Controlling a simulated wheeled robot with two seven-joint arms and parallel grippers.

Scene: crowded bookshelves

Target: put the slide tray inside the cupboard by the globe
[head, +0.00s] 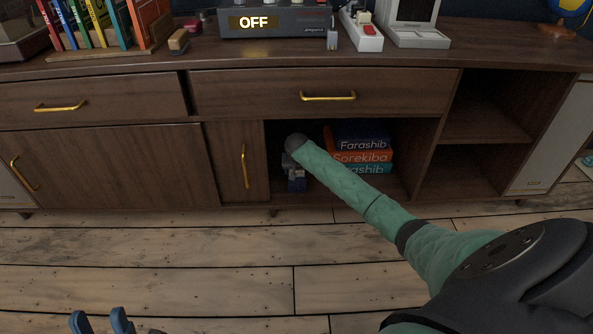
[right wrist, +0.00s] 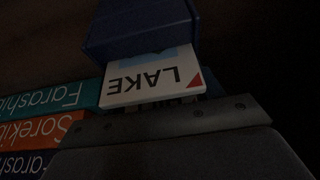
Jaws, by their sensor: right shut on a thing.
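The slide tray cannot be made out for certain. A white piece lettered "LAKE" (right wrist: 152,80), with a red corner and a light blue patch, sits at my right gripper's dark blue finger in the right wrist view and may be part of it. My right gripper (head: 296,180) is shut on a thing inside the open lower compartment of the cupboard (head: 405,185). The arm hides much of it in the head view. The globe (head: 572,8) stands on the cupboard top at far right, partly cut off. My left gripper (head: 100,322) is open and empty, low over the floor.
Stacked books (head: 360,157) lie in the compartment right of my right gripper; they also show in the wrist view (right wrist: 40,130). A closed door (head: 240,160) borders it on the left. Shelves (head: 485,125) at right are empty. A drawer (head: 325,85) is above.

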